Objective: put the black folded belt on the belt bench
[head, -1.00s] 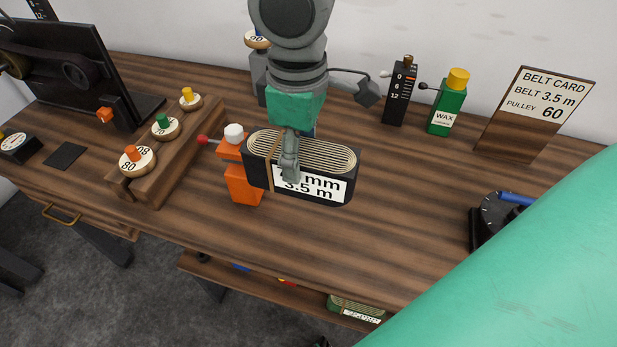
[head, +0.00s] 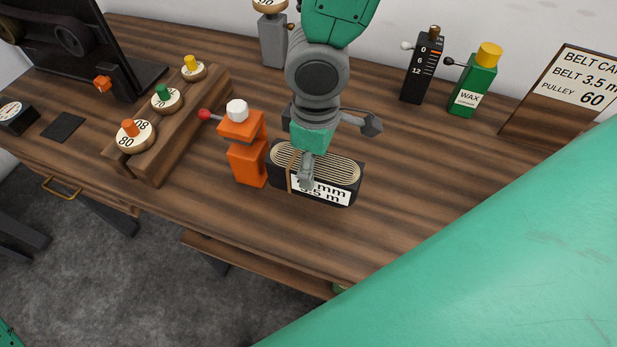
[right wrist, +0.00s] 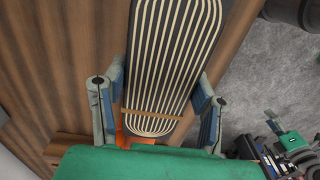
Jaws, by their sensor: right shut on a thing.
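The black folded belt (head: 342,190) has cream ribs on top, a tan band and a white label whose visible part reads "mm" and "m". My right gripper (head: 306,178) is shut on it, one finger showing over the label. The belt is level, at or very near the top of the brown wooden belt bench (head: 400,190); I cannot tell whether it touches. In the right wrist view the ribbed belt (right wrist: 172,55) lies between the two fingers (right wrist: 160,104). My left gripper is not in view.
An orange device (head: 247,160) with a white cap stands close left of the belt. A pulley rack (head: 160,150) is farther left. A black gauge (head: 422,65), green wax bottle (head: 474,80) and belt card (head: 570,90) stand behind. Bench right of the belt is clear.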

